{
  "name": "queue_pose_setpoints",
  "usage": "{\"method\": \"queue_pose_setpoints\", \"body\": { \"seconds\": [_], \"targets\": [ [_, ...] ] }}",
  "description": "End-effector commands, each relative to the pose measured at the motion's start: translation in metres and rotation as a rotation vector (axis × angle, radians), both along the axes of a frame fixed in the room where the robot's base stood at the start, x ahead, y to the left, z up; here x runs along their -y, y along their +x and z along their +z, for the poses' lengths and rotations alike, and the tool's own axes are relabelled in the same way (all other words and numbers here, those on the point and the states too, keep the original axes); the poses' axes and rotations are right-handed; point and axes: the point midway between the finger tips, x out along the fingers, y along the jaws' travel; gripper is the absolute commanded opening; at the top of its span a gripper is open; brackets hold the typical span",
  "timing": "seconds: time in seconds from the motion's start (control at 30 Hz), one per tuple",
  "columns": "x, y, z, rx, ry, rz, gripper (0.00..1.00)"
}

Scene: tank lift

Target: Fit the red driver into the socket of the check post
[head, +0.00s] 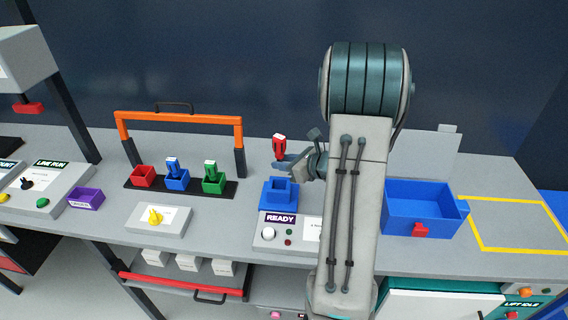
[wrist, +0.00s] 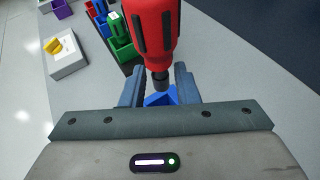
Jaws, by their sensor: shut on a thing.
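The red driver (head: 279,146) is upright in my gripper (head: 284,163), above the bench and slightly behind the blue check post. In the wrist view the red driver (wrist: 152,30) fills the top middle, its dark lower end between the two fingers of my gripper (wrist: 160,88). My gripper is shut on it. The check post (head: 279,194) is a blue block with a square socket on top, on a panel labelled READY. The driver is apart from the socket. In the wrist view a bit of blue (wrist: 158,99) shows below the driver, mostly hidden.
A black rack (head: 228,190) at left holds a red bin (head: 143,177), a blue driver (head: 176,172) and a green driver (head: 211,172) under an orange bar (head: 180,118). A blue bin (head: 410,213) stands right of my arm. A yellow-knobbed box (head: 176,217) is front left.

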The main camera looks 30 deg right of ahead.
Motion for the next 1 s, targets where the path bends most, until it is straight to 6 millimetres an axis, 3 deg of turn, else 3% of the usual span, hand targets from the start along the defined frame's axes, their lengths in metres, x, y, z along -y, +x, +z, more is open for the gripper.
{"method": "queue_pose_setpoints", "body": {
  "seconds": [0.53, 1.0],
  "targets": [
    [-0.002, 0.001, -0.053, 0.0, 0.001, 0.003, 0.0],
    [-0.002, 0.001, -0.058, 0.0, 0.001, 0.003, 0.0]
  ]
}}
